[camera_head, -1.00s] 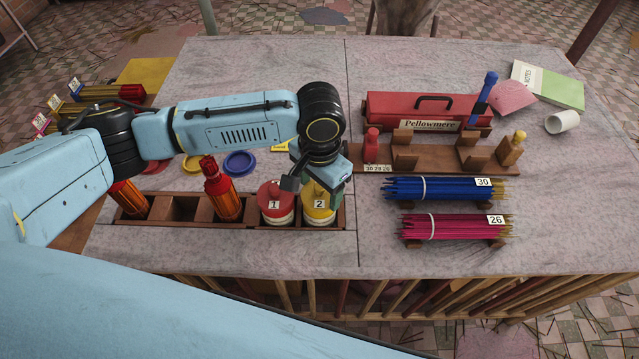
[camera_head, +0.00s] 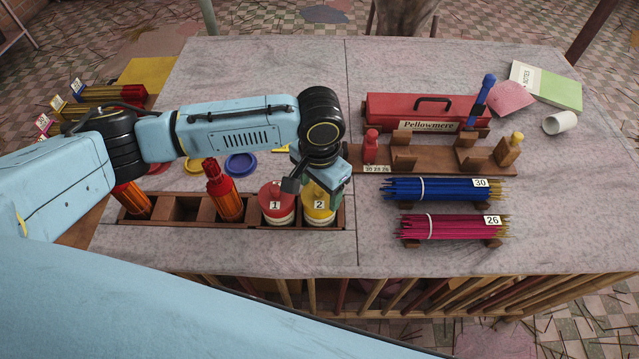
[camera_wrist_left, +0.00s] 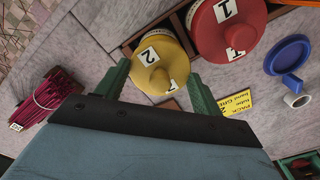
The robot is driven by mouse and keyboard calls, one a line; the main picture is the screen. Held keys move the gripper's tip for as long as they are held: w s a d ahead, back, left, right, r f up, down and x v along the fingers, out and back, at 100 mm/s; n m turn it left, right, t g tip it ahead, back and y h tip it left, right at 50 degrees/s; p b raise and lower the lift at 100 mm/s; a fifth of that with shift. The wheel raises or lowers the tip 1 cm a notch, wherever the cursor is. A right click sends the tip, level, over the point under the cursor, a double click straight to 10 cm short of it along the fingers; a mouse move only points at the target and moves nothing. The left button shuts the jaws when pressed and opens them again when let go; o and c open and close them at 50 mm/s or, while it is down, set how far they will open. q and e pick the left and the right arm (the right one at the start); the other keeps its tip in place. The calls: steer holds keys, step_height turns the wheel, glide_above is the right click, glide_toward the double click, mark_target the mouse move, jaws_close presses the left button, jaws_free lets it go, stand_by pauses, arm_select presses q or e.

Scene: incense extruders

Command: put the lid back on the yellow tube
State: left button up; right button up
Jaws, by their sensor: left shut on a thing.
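The yellow tube (camera_head: 321,216), marked 2, stands upright in the right end slot of the wooden rack (camera_head: 345,212). A round yellow lid (camera_wrist_left: 160,60) with a knob and a 2 label covers its top in the left wrist view; whether it is fully seated cannot be told. My left gripper (camera_head: 318,182) points down over the tube, its green fingers on either side of the lid in the left wrist view (camera_wrist_left: 160,86), shut on it. In the head view, the gripper hides part of the lid. My right gripper is not in view.
The red tube (camera_head: 277,207), marked 1, stands close on the left. A blue lid (camera_head: 241,163) lies behind the rack. Blue (camera_head: 445,189) and pink (camera_head: 455,227) incense bundles lie to the right.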

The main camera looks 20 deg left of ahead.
arm_select(q)
steer(key=p, duration=0.3)
steer(key=shift+f+p, duration=0.15)
steer(key=shift+p, duration=0.15)
stand_by(2.9)
stand_by(0.3)
steer(key=o, duration=1)
steer(key=shift+o, duration=0.9)
steer(key=shift+r+p, duration=3.5)
steer(key=shift+p, duration=0.95)
jaws_close()
